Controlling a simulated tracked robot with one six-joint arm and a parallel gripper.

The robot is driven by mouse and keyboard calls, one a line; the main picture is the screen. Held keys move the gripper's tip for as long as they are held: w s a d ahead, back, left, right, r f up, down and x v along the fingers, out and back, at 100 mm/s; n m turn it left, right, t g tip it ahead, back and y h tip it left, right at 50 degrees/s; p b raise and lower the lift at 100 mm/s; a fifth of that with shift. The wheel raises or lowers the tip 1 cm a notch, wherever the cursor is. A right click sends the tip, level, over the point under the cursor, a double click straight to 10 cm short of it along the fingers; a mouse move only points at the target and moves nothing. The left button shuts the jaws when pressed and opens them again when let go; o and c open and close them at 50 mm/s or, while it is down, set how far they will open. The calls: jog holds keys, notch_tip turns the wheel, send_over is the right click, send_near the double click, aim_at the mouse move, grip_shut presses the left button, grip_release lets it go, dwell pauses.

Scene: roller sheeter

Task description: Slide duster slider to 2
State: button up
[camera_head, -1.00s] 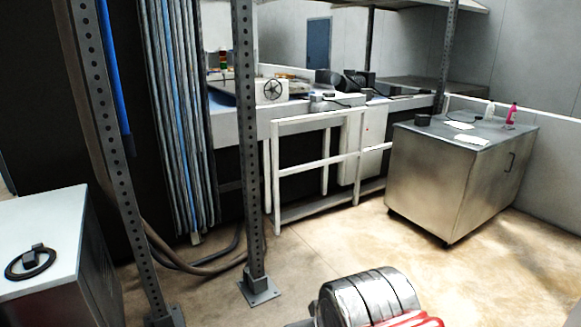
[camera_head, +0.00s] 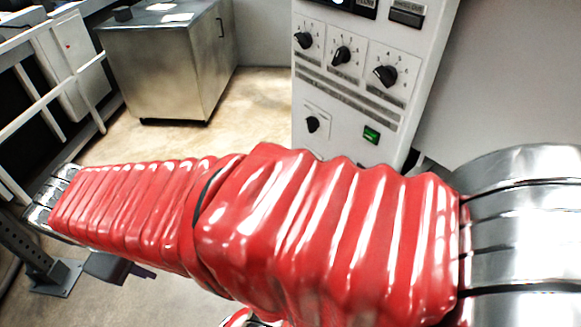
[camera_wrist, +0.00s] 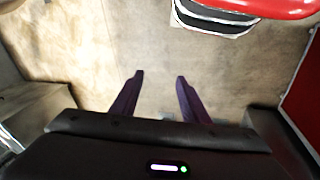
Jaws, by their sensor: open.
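I cannot pick out the duster slider in either view. In the head view, a white control panel (camera_head: 345,85) stands at the upper right. It has black knobs in a row, such as the middle knob (camera_head: 342,54), a lower knob (camera_head: 312,124) and a lit green switch (camera_head: 371,135). My red-sleeved arm crosses in front and hides the panel's lower part. In the wrist view, my gripper (camera_wrist: 160,76) is open and empty, its two purple fingers apart above bare floor, with no control between them.
A metal cabinet (camera_head: 165,70) stands at the upper left of the head view, with white railing (camera_head: 50,105) left of it and a dark post foot (camera_head: 58,278) below. Bare floor (camera_head: 255,105) lies between cabinet and panel. A red surface (camera_wrist: 303,110) borders the wrist view's right.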

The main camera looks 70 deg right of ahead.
jog(key=s+d+f+n+g+h, duration=0.2)
jog(key=d+f+n+g+h, duration=0.1)
jog(key=d, duration=0.8)
jog(key=s+d+f+n+g+h, duration=0.3)
jog(key=d+f, duration=0.4)
jog(key=d, duration=0.4)
jog(key=s+d+f+n+g+h, duration=0.3)
jog(key=d+f+g+h, duration=0.2)
jog(key=d, duration=0.6)
jog(key=shift+d+f+h, duration=0.15)
jog(key=shift+f+h, duration=0.35)
jog(key=shift+h, duration=0.2)
jog(key=shift+s+d, duration=0.1)
jog(key=shift+s, duration=0.05)
jog(key=x, duration=1.3)
jog(key=shift+d, duration=0.2)
jog(key=shift+s, duration=0.15)
jog(key=shift+c, duration=0.7)
grip_shut()
